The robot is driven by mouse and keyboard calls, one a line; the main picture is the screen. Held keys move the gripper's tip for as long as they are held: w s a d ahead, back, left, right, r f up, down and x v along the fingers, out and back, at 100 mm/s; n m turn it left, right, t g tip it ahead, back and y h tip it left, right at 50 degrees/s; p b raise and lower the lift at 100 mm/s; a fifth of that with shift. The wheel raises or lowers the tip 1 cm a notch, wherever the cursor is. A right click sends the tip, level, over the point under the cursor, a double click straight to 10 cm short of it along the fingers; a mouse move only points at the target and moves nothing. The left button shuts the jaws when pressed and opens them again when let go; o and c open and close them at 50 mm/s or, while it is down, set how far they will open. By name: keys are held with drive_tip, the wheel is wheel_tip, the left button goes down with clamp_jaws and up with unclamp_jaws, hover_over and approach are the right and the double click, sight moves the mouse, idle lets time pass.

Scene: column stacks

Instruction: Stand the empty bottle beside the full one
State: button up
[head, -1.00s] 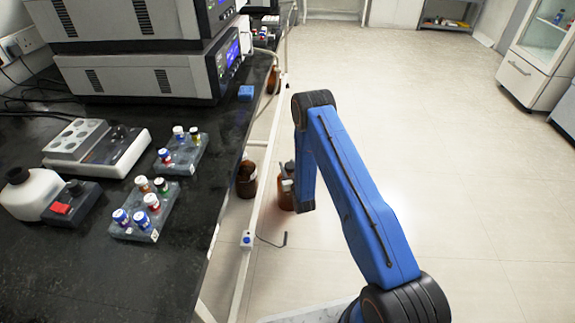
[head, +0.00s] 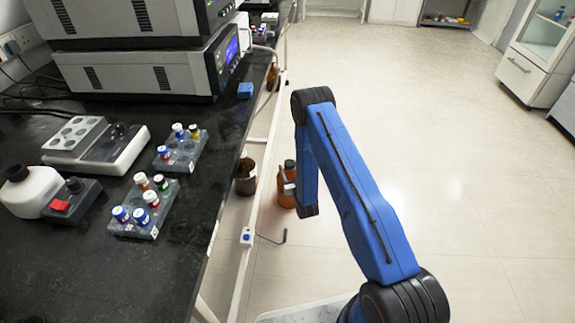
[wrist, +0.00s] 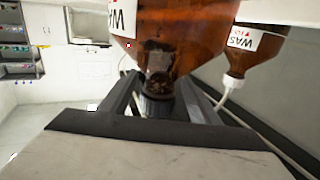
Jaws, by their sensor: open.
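A lighter amber bottle (head: 287,198) with a dark cap stands on the floor to the right of the bench rail, partly hidden by my arm. A darker brown bottle (head: 246,180) stands to its left, under the bench edge. The wrist view appears upside down. There the near bottle (wrist: 185,35) has its neck between the fingers of my gripper (wrist: 160,88), which is open around it; contact cannot be told. The other bottle (wrist: 262,52), with a white cap, is to the right. Both carry white labels starting "WAS". Fill levels are unclear.
A white rail (head: 262,185) runs along the bench edge, close to both bottles. The black bench (head: 75,265) carries vial racks (head: 140,210) and stacked instruments (head: 140,70). A thin dark hooked piece (head: 273,239) shows near the floor. Open floor (head: 450,160) lies to the right.

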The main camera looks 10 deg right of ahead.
drive_tip(key=s, duration=0.8)
drive_tip(key=w+d+r+g, duration=0.1)
drive_tip(key=w+r+g, duration=0.15)
drive_tip(key=r, duration=0.65)
drive_tip(key=w+d+r+g, duration=0.1)
drive_tip(key=w+r, duration=0.3)
drive_tip(key=r, duration=0.5)
drive_tip(key=s+r+g, duration=0.1)
drive_tip(key=s+r, duration=0.2)
drive_tip(key=r, duration=0.3)
drive_tip(key=s+d+r+g, duration=0.1)
drive_tip(key=s+r, duration=0.2)
drive_tip(key=r, duration=0.3)
drive_tip(key=s+r+g, duration=0.1)
drive_tip(key=s+r, duration=0.2)
drive_tip(key=r, duration=0.3)
drive_tip(key=s+d+r+g+h, duration=0.1)
drive_tip(key=s+r+g, duration=0.1)
drive_tip(key=s+r, duration=0.6)
drive_tip(key=s+d+r+g, duration=0.1)
drive_tip(key=s+r, duration=0.3)
drive_tip(key=s, duration=0.8)
drive_tip(key=s+r+g, duration=0.1)
drive_tip(key=s+g, duration=0.1)
drive_tip(key=s, duration=1)
drive_tip(key=s+d+r+g, duration=0.1)
drive_tip(key=s, duration=1.2)
drive_tip(key=shift+s+r+m+g, duration=0.25)
drive_tip(key=shift+r+m+g, duration=0.05)
drive_tip(key=shift+m+g, duration=0.1)
